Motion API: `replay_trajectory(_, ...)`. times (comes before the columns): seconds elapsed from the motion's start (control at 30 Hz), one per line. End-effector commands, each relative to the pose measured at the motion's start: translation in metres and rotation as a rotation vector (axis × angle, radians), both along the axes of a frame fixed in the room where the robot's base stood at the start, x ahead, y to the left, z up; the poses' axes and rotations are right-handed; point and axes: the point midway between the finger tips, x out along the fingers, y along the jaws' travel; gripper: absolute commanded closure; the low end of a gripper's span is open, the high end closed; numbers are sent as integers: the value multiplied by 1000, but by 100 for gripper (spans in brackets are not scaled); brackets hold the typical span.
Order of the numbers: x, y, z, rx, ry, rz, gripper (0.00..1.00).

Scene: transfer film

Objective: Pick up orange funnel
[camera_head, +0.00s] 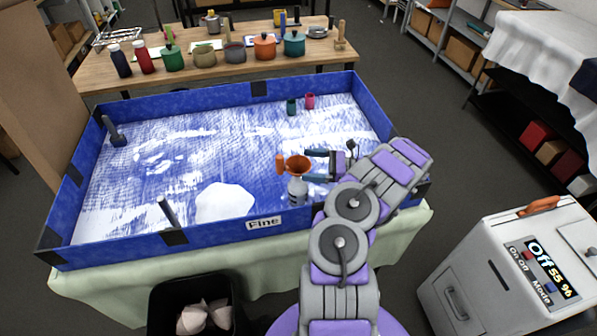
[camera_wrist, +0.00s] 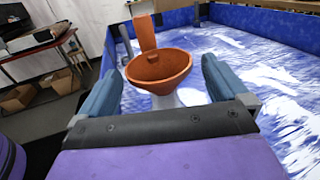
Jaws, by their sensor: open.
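The orange funnel (camera_head: 298,164) sits on top of a grey-white bottle (camera_head: 297,190) in the blue-walled tray, near its front right. In the wrist view the funnel (camera_wrist: 160,70) shows its open cone, with a flat orange handle standing up at the far side. My gripper (camera_head: 318,166) is open and to the right of the funnel in the head view. In the wrist view its two blue-grey fingers (camera_wrist: 158,82) stand left and right of the funnel, apart from it. The bottle is mostly hidden below the cone there.
The blue-walled tray (camera_head: 205,97) has a white-streaked floor, with a white mound (camera_head: 224,203) at front centre. A small green cup (camera_head: 291,107) and a pink cup (camera_head: 310,100) stand at the back. A wooden table (camera_head: 337,52) with pots is behind.

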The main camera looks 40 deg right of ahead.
Motion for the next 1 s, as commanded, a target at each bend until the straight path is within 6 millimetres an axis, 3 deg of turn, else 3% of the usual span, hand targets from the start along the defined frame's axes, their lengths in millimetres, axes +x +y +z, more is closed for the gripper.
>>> replay_trajectory(0.4, 35, 38, -2, -6, -1, 5, 0)
replay_trajectory(0.7, 41, 37, -4, -1, 1, 0, 0)
replay_trajectory(1.0, 42, 40, -3, -4, 2, 1, 28)
